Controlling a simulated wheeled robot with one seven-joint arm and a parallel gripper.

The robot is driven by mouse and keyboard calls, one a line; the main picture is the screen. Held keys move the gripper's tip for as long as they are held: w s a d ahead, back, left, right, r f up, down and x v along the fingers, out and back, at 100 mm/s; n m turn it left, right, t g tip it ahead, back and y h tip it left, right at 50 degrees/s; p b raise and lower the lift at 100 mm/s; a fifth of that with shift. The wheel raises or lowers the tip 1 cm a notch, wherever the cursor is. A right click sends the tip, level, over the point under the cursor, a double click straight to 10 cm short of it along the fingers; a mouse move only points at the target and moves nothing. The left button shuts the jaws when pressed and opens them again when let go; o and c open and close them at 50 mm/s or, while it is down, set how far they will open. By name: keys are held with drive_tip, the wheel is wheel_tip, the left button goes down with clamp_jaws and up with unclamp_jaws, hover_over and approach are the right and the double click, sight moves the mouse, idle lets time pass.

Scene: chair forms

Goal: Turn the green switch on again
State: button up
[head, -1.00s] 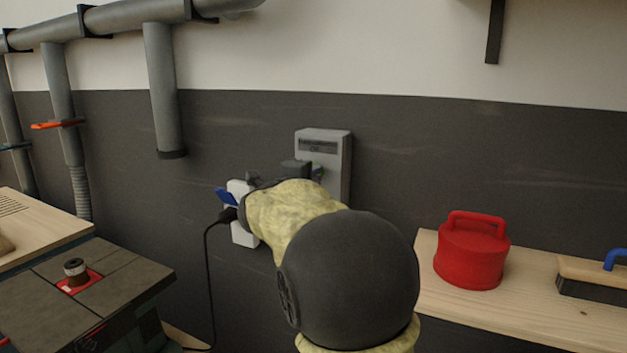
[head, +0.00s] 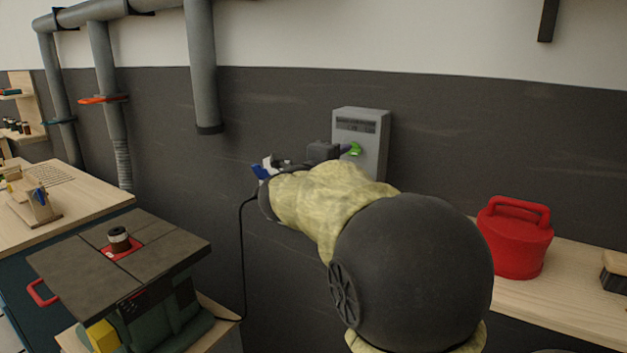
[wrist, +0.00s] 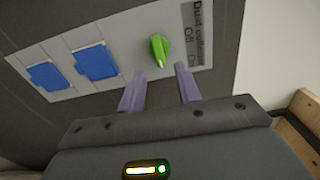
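The green switch (head: 354,149) is a small knob on the front of a grey wall box (head: 371,160), seen just right of my gripper in the head view. In the wrist view the green switch (wrist: 158,50) is a pointed knob on a grey panel. Beside it is a label reading "Dust collector", with "Off" and "On". My gripper (wrist: 160,70) is open, its two purple fingers apart and empty. The knob shows just beyond the fingertips, in line with the gap between them. I cannot tell whether they touch it.
Two blue socket covers (wrist: 97,62) sit left of the switch in the wrist view. A black cable (head: 242,260) hangs below my wrist. A machine table (head: 75,265) stands at left. A red canister (head: 513,240) stands on a wooden shelf (head: 560,300) at right.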

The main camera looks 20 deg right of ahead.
drive_tip(key=b+v, duration=0.1)
drive_tip(key=v, duration=1.2)
drive_tip(key=w+a+f+n+t+y, duration=0.15)
drive_tip(key=a+f+n+y, duration=0.25)
drive_tip(key=f+n+y, duration=0.45)
drive_tip(key=w+a+f+n+t+y, duration=0.1)
drive_tip(key=w+a+f+n+y, duration=0.3)
drive_tip(key=f+n, duration=0.6)
drive_tip(key=s+d+f+n+g+y, duration=0.25)
drive_tip(key=s+f+n+g, duration=0.8)
drive_tip(key=s+f, duration=0.8)
drive_tip(key=w+p+v, duration=0.2)
drive_tip(key=p+v, duration=1.4)
drive_tip(key=v, duration=0.1)
drive_tip(key=shift+r+h, duration=0.4)
drive_tip(key=shift+r, duration=0.25)
